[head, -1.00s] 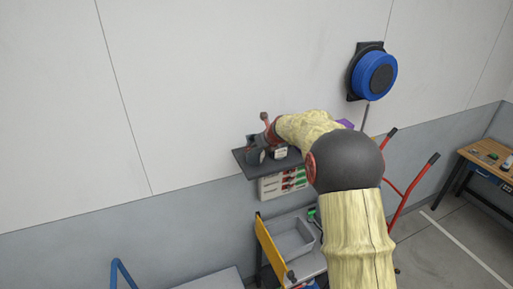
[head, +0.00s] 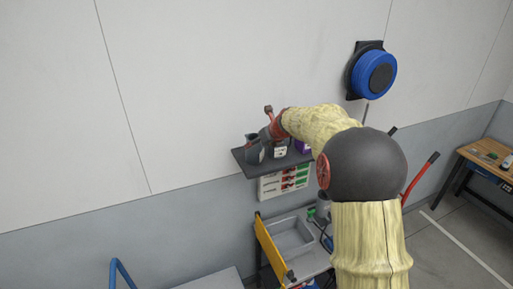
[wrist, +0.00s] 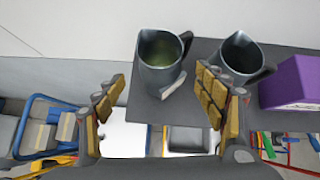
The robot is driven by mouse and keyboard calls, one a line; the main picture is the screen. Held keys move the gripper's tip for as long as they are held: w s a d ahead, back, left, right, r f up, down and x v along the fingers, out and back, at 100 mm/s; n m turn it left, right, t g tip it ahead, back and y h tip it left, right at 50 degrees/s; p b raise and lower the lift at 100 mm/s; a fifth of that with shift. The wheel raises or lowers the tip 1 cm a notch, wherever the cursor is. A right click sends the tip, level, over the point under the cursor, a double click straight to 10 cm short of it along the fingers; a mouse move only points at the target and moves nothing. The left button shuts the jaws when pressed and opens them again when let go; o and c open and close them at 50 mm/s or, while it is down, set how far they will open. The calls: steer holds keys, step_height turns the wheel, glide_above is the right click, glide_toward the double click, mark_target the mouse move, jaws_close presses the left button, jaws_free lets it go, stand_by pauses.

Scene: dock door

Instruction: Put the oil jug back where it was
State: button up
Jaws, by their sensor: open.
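In the wrist view, a dark grey jug (wrist: 160,75) with yellowish-green liquid inside, which looks like the oil jug, stands upright on the dark wall shelf (wrist: 205,125) near its left end. A pale patch shows low on its front right. My gripper (wrist: 161,88) is open and empty, its fingers apart on the near left and right of this jug; I cannot tell whether they touch it. A second dark jug (wrist: 238,52), seemingly empty, stands to the right. In the head view my gripper (head: 272,122) is over the shelf (head: 243,163), partly hiding the items there.
A purple box (wrist: 295,85) stands right of the jugs. Below the shelf are a label panel (head: 284,182), a grey bin (head: 292,237) and a yellow panel (head: 268,247). A blue hose reel (head: 375,74) hangs on the wall at right.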

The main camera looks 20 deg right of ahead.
steer(key=b+v, duration=0.1)
steer(key=v, duration=0.6)
steer(key=shift+s+r, duration=0.25)
steer(key=shift+s, duration=0.05)
steer(key=s+a+r+n+g, duration=0.1)
steer(key=s+a+r+n, duration=0.1)
steer(key=s+a+n, duration=0.7)
steer(key=s+a+r+n+g, duration=0.1)
steer(key=s+a+n, duration=0.5)
steer(key=s, duration=0.4)
steer(key=s+a+f+n, duration=0.1)
steer(key=s+f+n, duration=0.2)
steer(key=s+n, duration=0.6)
steer(key=s+a+f+n+g, duration=0.1)
steer(key=s+f+n, duration=0.2)
steer(key=s+n, duration=0.7)
steer(key=s, duration=0.5)
steer(key=shift+a+f+n+g+h, duration=0.3)
steer(key=shift+f+h, duration=0.1)
steer(key=shift+s, duration=0.15)
